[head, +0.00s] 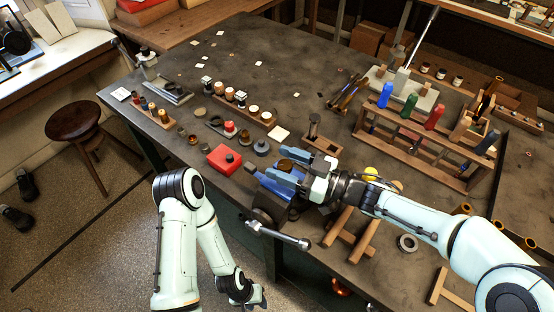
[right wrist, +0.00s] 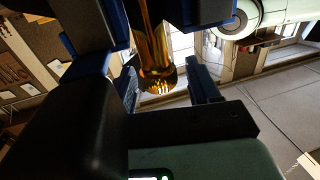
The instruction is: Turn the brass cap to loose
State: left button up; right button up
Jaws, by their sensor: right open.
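The brass cap (right wrist: 158,82), with a knurled edge, shows in the right wrist view at the end of a shiny brass tube (right wrist: 150,25). In the head view a brownish round piece (head: 287,164) shows beside the fingers of my right gripper (head: 279,178); the gripper partly hides it. My right gripper (right wrist: 150,78) is open, with its blue-tipped fingers on either side of the cap. I cannot tell whether they touch it. My left gripper (head: 248,293) hangs low in front of the bench, away from the cap; its finger opening is unclear.
A blue vise (head: 272,200) with a metal handle (head: 290,238) is at the bench's front edge, under my right gripper. A red box (head: 224,159) is to its left. A wooden rack (head: 400,140) of colored-handled tools stands behind. Wooden supports (head: 350,235) lie to the right.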

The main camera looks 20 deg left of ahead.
jog(key=s+d, duration=0.1)
jog(key=d, duration=1)
jog(key=shift+s, duration=0.4)
jog(key=shift+d, duration=0.1)
